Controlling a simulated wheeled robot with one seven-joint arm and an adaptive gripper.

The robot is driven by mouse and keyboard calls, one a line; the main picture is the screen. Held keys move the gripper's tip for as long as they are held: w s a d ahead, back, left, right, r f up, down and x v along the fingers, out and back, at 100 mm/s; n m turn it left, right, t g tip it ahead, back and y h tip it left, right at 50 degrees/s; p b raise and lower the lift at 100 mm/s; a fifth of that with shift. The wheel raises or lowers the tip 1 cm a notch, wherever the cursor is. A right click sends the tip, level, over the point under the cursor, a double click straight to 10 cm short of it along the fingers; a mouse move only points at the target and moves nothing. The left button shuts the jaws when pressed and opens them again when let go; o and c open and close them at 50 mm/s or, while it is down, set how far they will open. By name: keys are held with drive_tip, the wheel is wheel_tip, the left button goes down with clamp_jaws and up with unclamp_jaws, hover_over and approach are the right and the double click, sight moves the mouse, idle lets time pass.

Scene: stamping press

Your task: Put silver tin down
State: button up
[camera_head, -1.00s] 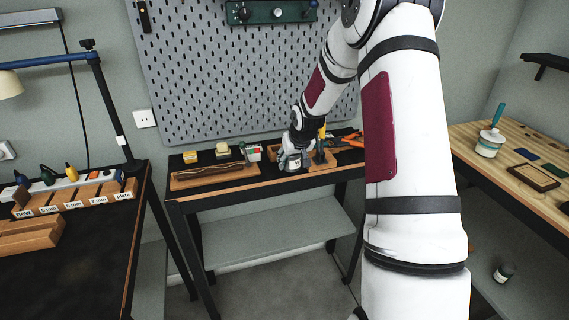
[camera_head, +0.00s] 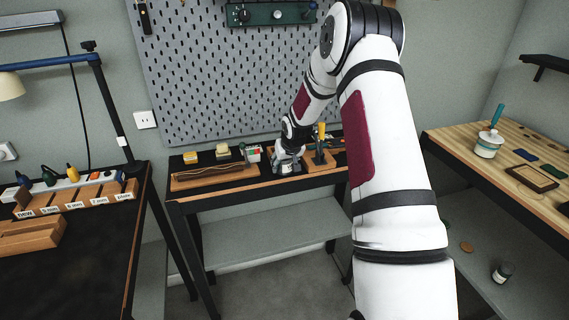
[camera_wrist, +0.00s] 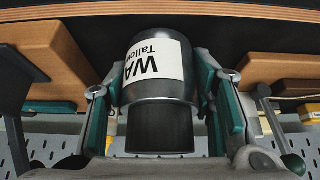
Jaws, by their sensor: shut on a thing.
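The silver tin (camera_wrist: 160,88) has a white label reading "WA" and "Tallow" and a dark cylindrical end. It fills the middle of the wrist view. My gripper (camera_wrist: 157,75) has its green-sided fingers on both sides of the tin, shut on it. In the head view my gripper (camera_head: 288,164) is low over the middle table (camera_head: 230,188), right of a long wooden tray (camera_head: 214,177). The tin is hard to make out there. Whether its base touches the tabletop cannot be told.
A wooden block with a yellow-handled tool (camera_head: 321,131) stands close to the right of my gripper. A small green, white and red box (camera_head: 253,154) is close on its left. A yellow block (camera_head: 190,157) and a cream block (camera_head: 222,151) stand behind the tray.

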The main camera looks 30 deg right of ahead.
drive_tip(key=o, duration=1.2)
drive_tip(key=shift+f, duration=0.1)
drive_tip(key=shift+s+r, duration=0.1)
drive_tip(key=shift+r, duration=0.35)
drive_tip(key=s+a+r+n, duration=0.1)
drive_tip(key=s+a+r, duration=0.45)
drive_tip(key=r, duration=0.35)
drive_tip(key=s+a+r, duration=0.5)
drive_tip(key=s+r, duration=0.2)
drive_tip(key=r, duration=0.1)
drive_tip(key=s+a+r+n, duration=0.1)
drive_tip(key=s+a+r, duration=0.4)
drive_tip(key=s+r, duration=0.3)
drive_tip(key=s+a+r, duration=0.1)
drive_tip(key=s+a, duration=0.2)
drive_tip(key=s, duration=0.3)
drive_tip(key=s+a+r+y, duration=0.1)
drive_tip(key=s+a, duration=0.2)
drive_tip(key=s, duration=0.4)
drive_tip(key=s+a+r+n, duration=0.1)
drive_tip(key=s+a, duration=0.3)
drive_tip(key=s, duration=0.3)
drive_tip(key=shift+r+g+y, duration=0.2)
drive_tip(key=shift+g+y, duration=0.1)
